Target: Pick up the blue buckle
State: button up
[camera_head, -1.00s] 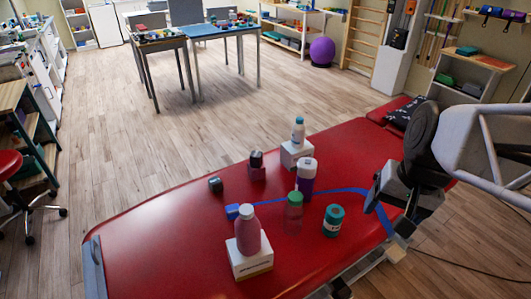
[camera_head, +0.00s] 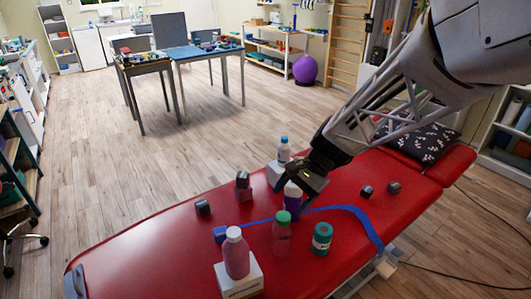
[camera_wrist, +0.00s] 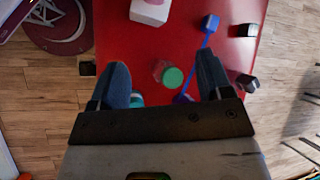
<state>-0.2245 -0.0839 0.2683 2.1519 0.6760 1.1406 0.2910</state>
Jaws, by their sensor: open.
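The blue buckle (camera_head: 220,234) is a small blue block at the left end of a blue strap (camera_head: 345,209) on the red table. It lies beside the pink bottle (camera_head: 236,255). In the wrist view the buckle (camera_wrist: 211,22) is near the top, beyond my fingertips, with the strap running down from it toward my right finger. My gripper (camera_head: 303,192) is open and empty above the table, to the right of the buckle and apart from it. In the wrist view both fingers of my gripper (camera_wrist: 164,70) are spread, with the green-capped bottle (camera_wrist: 172,77) showing between them.
A green-capped bottle (camera_head: 281,232), a teal roll (camera_head: 322,238) and a purple bottle (camera_head: 293,195) stand near the strap. A white-and-blue bottle (camera_head: 284,149) stands on a white block. Small dark cubes (camera_head: 202,207) lie around. The table's left end is clear.

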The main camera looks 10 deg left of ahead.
jog(key=w+a+f+m+g+y, duration=0.25)
jog(key=w+a+f, duration=0.35)
jog(key=a+f, duration=0.45)
jog(key=m+g+y, duration=0.1)
jog(key=m+y, duration=0.2)
jog(key=m, duration=0.1)
send_over(220, 230)
jog(key=w+d, duration=0.2)
notch_tip(220, 230, down, 9)
jog(key=shift+s+d, duration=0.15)
jog(key=shift+s, duration=0.1)
jog(key=shift+f+n+h, duration=0.15)
jog(key=shift+n+h, duration=0.1)
jog(key=shift+f, duration=1.7)
jog(key=shift+f, duration=0.85)
jog(key=shift+s+a+f, duration=0.15)
jog(key=shift+a+f, duration=0.1)
jog(key=shift+f, duration=0.3)
jog(key=shift+s+a+f, duration=0.15)
jog(key=shift+a+f, duration=0.05)
jog(key=shift+f, duration=0.35)
jog(key=shift+x, duration=0.9)
